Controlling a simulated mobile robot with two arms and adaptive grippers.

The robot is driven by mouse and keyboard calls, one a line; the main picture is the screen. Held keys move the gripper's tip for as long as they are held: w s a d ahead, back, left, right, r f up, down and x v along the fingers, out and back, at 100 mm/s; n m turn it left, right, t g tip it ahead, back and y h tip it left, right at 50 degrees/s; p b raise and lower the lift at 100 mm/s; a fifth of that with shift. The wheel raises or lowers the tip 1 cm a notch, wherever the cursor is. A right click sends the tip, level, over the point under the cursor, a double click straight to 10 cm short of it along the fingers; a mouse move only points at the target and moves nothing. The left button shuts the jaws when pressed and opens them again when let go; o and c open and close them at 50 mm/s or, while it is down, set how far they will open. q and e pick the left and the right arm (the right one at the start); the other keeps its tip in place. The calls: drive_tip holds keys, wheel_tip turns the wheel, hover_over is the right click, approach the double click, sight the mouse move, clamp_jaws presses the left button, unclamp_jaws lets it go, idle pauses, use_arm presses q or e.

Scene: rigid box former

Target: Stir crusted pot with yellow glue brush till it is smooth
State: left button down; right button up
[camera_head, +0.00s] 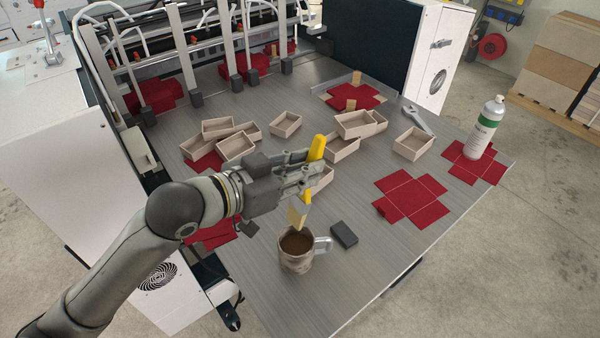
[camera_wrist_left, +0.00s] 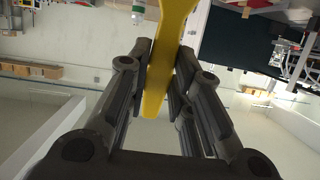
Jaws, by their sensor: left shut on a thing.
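A yellow-handled glue brush (camera_head: 316,149) is held upright, slightly tilted, in my left gripper (camera_head: 312,178). Its pale bristles (camera_head: 297,217) point down just above the mouth of the pot. The pot (camera_head: 296,262) is a stained mug-like cup with a metallic handle on its right and brown glue (camera_head: 296,243) inside. Whether the bristle tips touch the glue is hard to tell. In the left wrist view the yellow handle (camera_wrist_left: 168,60) runs between the two closed fingers. My right gripper is not in view.
A dark block (camera_head: 344,235) lies right of the pot. Several open wooden boxes (camera_head: 237,147) stand behind the gripper. Red cross-shaped sheets (camera_head: 412,196), a wrench (camera_head: 418,118) and a white-green bottle (camera_head: 485,128) lie or stand to the right. The table front is clear.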

sight(296, 215)
use_arm(q)
drive_tip(key=shift+d+f+b, duration=0.15)
drive_tip(key=shift+f+b, duration=0.35)
drive_tip(key=shift+d+f+b, duration=0.15)
drive_tip(key=shift+f+b, duration=0.3)
drive_tip(key=shift+f, duration=0.05)
drive_tip(key=shift+a+f+b, duration=0.1)
drive_tip(key=shift+f+b, duration=0.3)
wheel_tip(296, 215, down, 2)
drive_tip(key=shift+a+f+b, duration=0.1)
drive_tip(key=shift+f+b, duration=0.05)
drive_tip(key=shift+b, duration=1.1)
drive_tip(key=shift+f, duration=0.3)
wheel_tip(296, 215, down, 2)
drive_tip(key=shift+f+b, duration=0.25)
drive_tip(key=shift+b, duration=0.55)
drive_tip(key=shift+f+b, duration=1)
drive_tip(key=shift+f, duration=1)
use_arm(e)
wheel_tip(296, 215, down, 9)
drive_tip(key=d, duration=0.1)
